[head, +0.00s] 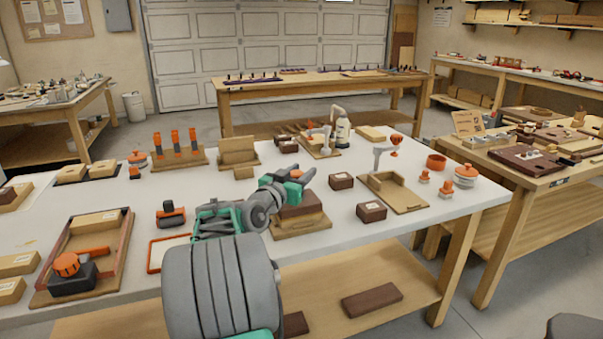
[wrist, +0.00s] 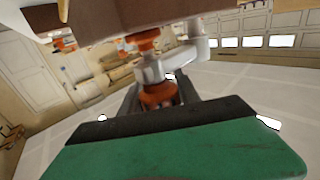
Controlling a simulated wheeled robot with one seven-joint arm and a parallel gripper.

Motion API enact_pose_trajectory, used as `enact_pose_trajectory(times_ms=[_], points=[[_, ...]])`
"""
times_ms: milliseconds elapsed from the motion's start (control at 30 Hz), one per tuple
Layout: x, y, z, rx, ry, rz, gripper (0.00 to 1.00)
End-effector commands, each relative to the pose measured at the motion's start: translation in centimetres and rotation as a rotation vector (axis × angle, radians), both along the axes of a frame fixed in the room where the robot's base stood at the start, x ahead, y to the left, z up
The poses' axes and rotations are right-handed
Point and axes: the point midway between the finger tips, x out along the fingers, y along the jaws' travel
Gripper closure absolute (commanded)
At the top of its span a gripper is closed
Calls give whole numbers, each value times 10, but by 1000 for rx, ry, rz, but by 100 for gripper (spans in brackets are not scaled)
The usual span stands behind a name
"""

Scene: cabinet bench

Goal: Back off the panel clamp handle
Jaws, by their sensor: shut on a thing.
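My gripper (head: 298,176) reaches over the near side of the white bench to a fixture with a dark brown panel (head: 300,203) on a light wooden base (head: 303,226). In the wrist view my gripper (wrist: 160,97) is shut on the orange clamp handle (wrist: 157,92), with its green body and dark finger in front. A grey metal clamp arm (wrist: 172,66) sits beside the handle. A second orange part (wrist: 145,40) lies between the arm and the brown panel (wrist: 130,18). In the head view my gripper covers most of the handle, and only a small orange bit shows.
Dark blocks (head: 371,211) and a wooden fixture with a grey clamp arm (head: 400,196) stand to the right. A tray (head: 127,235) with an orange-knobbed device (head: 70,272) is at the left. An orange-and-black tool (head: 171,215) stands left of my arm.

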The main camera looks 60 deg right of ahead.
Motion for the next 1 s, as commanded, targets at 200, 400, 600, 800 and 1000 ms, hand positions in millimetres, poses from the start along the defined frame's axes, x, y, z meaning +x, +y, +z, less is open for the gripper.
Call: enact_pose_trajectory(times_ms=[200, 400, 600, 800, 1000], points=[[0, 0, 1, 0, -1, 51, 100], [2, 0, 2, 0, -2, 167, 100], [3, 0, 1, -2, -1, 334, 100], [7, 1, -4, -2, 0, 521, 100], [14, 3, -8, -2, 3, 713, 100]])
